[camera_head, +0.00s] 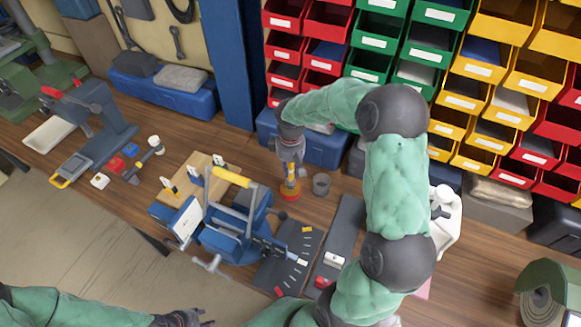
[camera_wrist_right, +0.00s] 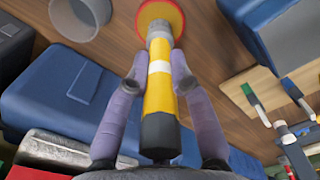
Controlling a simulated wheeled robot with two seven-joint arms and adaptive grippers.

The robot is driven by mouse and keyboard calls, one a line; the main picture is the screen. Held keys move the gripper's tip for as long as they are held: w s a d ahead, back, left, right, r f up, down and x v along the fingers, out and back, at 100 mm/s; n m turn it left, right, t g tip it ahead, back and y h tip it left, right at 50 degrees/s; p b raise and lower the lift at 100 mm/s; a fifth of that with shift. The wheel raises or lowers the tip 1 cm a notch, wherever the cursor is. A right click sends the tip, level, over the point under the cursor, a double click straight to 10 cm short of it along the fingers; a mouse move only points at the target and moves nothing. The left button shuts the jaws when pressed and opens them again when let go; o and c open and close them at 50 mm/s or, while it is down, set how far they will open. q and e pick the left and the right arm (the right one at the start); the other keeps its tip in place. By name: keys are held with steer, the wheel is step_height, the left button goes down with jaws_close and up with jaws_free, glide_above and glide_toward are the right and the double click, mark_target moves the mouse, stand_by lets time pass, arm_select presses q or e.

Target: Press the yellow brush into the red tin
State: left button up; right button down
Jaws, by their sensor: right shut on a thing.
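The yellow brush (camera_head: 291,170) is held upright by my right gripper (camera_head: 289,164). In the right wrist view the brush (camera_wrist_right: 158,100) has a white band, a black end toward my palm and a grey part at its far end. My right fingers (camera_wrist_right: 157,75) are shut on both sides of its handle. The red tin (camera_head: 290,194) stands on the bench directly below the brush; it also shows in the right wrist view (camera_wrist_right: 173,13). The brush's far end overlaps the tin; how deep it sits is hidden. My left gripper (camera_head: 197,319) is at the bottom edge, its jaws unclear.
A grey cup (camera_head: 321,184) stands just right of the tin. A blue vise (camera_head: 235,228) with a yellow-handled bar is to the left front. A blue box (camera_head: 315,147) lies behind. Stacked red, green and yellow bins (camera_head: 412,72) fill the back wall.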

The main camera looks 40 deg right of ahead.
steer(key=shift+f+b, duration=0.3)
steer(key=shift+f, duration=0.2)
stand_by(0.5)
steer(key=shift+f, duration=0.1)
stand_by(0.9)
steer(key=shift+r+p, duration=2.7)
steer(key=shift+r, duration=0.9)
steer(key=shift+f, duration=0.1)
